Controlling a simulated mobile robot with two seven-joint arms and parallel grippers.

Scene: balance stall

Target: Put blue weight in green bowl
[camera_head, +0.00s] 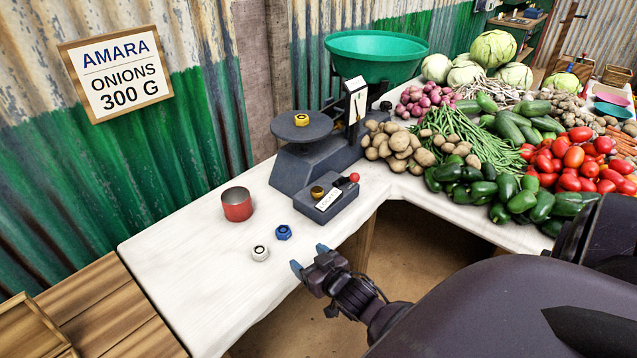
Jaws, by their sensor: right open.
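The blue weight (283,232) stands on the white counter, just right of and behind a silver weight. The green bowl (377,58) is the wide pan on top of the balance scale (318,160), at the back, and its visible inside looks empty. My right gripper (309,258) is open and empty at the counter's front edge. Its blue-tipped fingers are in front of the blue weight and a little to its right, apart from it. My left gripper is not in view.
A gold weight (301,119) sits on the scale's dark plate. A small dark box (328,198) with a red knob stands behind my gripper. Vegetables crowd the right. The counter's left is clear.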

